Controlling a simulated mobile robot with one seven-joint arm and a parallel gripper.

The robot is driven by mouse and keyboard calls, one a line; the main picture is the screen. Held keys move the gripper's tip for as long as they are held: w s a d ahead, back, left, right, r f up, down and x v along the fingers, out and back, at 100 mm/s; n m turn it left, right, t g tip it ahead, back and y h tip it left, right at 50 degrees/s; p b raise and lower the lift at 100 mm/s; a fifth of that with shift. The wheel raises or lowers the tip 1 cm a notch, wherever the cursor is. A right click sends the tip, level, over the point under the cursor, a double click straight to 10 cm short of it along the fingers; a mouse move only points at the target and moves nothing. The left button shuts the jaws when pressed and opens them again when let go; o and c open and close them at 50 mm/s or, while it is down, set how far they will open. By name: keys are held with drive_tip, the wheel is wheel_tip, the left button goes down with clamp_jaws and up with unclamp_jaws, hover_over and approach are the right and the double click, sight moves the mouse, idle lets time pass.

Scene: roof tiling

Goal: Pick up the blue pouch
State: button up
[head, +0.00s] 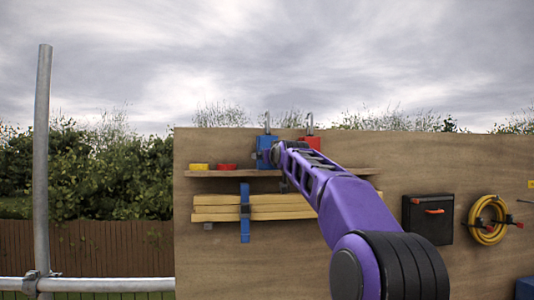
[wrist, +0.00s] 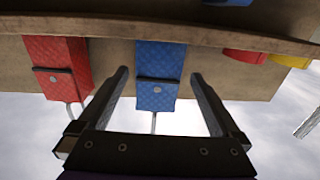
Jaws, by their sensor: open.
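The blue pouch (head: 262,153) stands on the wooden shelf, with a metal hook above it. In the head view my arm hides part of its right side. My gripper (wrist: 160,76) is open, with one finger on each side of the blue pouch in that view. I see gaps between the fingers and the pouch, and cannot tell how deep it sits between them. In the head view my gripper (head: 278,153) is at the pouch's right edge.
A red pouch (head: 311,141) stands close by on the shelf (head: 240,174), also seen in the wrist view (wrist: 58,70). Yellow (head: 199,166) and red (head: 227,167) round items lie to the left. A black box (head: 427,215) and yellow hose (head: 487,235) hang at right.

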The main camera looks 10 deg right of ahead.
drive_tip(key=shift+w+a+f+p, duration=0.1)
drive_tip(key=shift+w+p, duration=0.6)
drive_tip(key=shift+w, duration=0.55)
drive_tip(key=shift+w+f+p, duration=0.1)
drive_tip(key=shift+w+p, duration=0.6)
drive_tip(key=shift+w, duration=0.5)
drive_tip(key=shift+c, duration=0.3)
drive_tip(key=shift+r, duration=0.1)
clamp_jaws()
